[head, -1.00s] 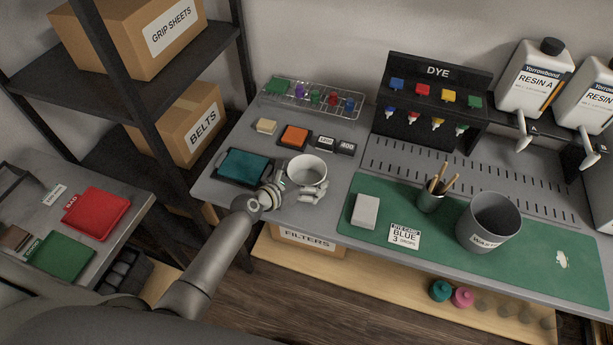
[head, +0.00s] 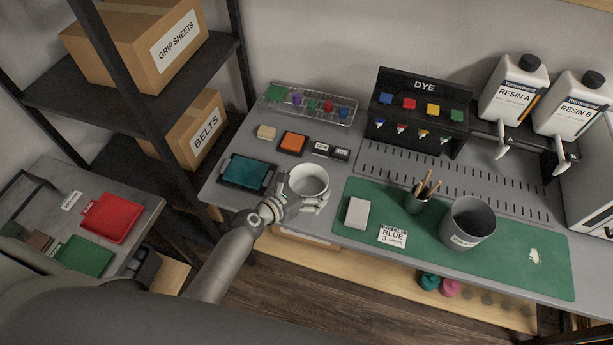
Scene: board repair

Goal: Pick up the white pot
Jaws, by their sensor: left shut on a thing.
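The white pot (head: 309,180) is a small round open cup at the front left of the grey workbench (head: 330,155). My left gripper (head: 302,198) reaches in from the left and is shut on the pot, with fingers on its left side and its near side. The pot looks upright and its inside looks empty. I cannot tell whether its bottom touches the bench, because the fingers and the viewing angle hide it. My right gripper is not in view.
A teal pad (head: 247,171) lies left of the pot, and an orange block (head: 293,142) lies behind it. To the right, a green mat (head: 480,260) holds a grey block (head: 357,213), a pencil cup (head: 417,202) and a grey bin (head: 468,224). The dye rack (head: 418,110) stands behind.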

